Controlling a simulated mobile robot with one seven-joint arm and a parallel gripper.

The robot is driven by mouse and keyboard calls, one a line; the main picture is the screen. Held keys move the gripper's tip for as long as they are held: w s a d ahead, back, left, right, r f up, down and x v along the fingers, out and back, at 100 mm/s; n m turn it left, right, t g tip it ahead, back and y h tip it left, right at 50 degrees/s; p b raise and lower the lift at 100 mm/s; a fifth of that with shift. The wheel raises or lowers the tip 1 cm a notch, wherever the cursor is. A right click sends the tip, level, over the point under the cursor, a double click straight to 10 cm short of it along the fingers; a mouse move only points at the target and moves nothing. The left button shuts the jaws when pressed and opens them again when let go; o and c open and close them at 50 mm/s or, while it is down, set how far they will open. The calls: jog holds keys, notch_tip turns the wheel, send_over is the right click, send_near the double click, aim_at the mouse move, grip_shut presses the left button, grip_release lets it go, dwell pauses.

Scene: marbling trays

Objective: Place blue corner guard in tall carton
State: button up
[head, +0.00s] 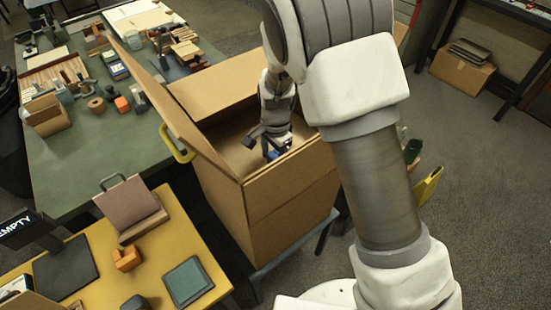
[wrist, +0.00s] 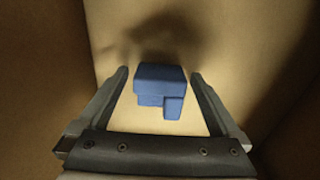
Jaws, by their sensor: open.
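The tall carton (head: 290,203) stands open on a low stand in the middle of the head view. My gripper (head: 268,143) reaches down into its open top. The blue corner guard (wrist: 160,82) shows in the wrist view between the two open fingers of my gripper (wrist: 160,75), with a gap on each side. Tan cardboard walls surround it. A bit of the blue guard also shows in the head view (head: 277,154) just below my gripper. Whether the guard rests on the carton's floor or is above it I cannot tell.
A raised carton flap (head: 158,92) stands on the left. A green table (head: 85,150) with tools and small parts lies behind it. A yellow table (head: 165,235) at lower left holds an orange block (head: 126,258) and a green-topped pad (head: 188,281). Floor at right is open.

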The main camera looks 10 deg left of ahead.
notch_tip(320, 180, up, 12)
jog(key=shift+r+p, duration=0.2)
jog(key=shift+p, duration=0.15)
dwell(0.5)
